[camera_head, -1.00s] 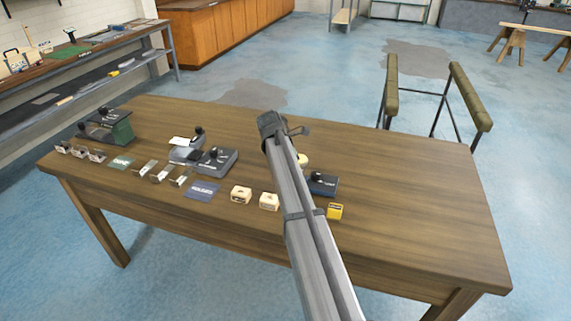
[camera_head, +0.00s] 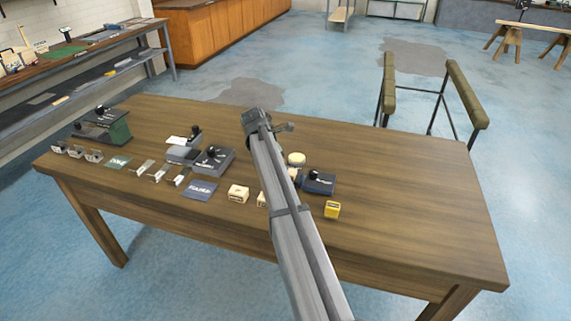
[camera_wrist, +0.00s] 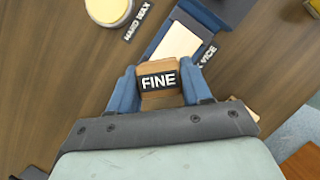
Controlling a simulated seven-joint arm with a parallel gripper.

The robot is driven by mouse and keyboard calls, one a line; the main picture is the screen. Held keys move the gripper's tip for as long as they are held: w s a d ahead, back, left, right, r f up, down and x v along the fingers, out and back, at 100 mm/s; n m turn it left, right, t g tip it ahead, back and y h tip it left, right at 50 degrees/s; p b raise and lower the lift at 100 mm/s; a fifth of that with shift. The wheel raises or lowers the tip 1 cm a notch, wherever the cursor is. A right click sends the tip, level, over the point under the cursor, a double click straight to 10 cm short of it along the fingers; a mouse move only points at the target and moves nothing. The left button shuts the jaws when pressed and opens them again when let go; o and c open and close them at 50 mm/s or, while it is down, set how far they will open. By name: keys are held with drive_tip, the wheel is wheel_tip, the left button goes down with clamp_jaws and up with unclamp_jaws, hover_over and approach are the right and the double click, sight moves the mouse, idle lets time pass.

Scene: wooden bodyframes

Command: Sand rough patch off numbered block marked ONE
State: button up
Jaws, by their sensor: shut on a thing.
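My gripper (camera_wrist: 160,88) is shut on a tan sanding block with a black label reading FINE (camera_wrist: 158,82). The sanding block is held near a dark blue vice (camera_wrist: 206,20), which also shows in the head view (camera_head: 320,184). A pale piece (camera_wrist: 178,42) shows at the vice just beyond the sanding block. I cannot tell whether the two touch. No numeral ONE is readable. In the head view my arm hides the gripper, and a pale wooden block (camera_head: 238,194) stands left of the arm, with another partly hidden behind it.
A round tin of hard wax (camera_wrist: 108,8) stands beside the vice. A yellow block (camera_head: 332,210) stands in front of the vice. Cards, small metal pieces and dark fixtures (camera_head: 212,160) fill the table's left side. The table's right side (camera_head: 420,210) is clear.

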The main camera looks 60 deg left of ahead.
drive_tip(key=shift+d+r, duration=0.1)
drive_tip(key=shift+r, duration=3.95)
drive_tip(key=shift+w, duration=0.1)
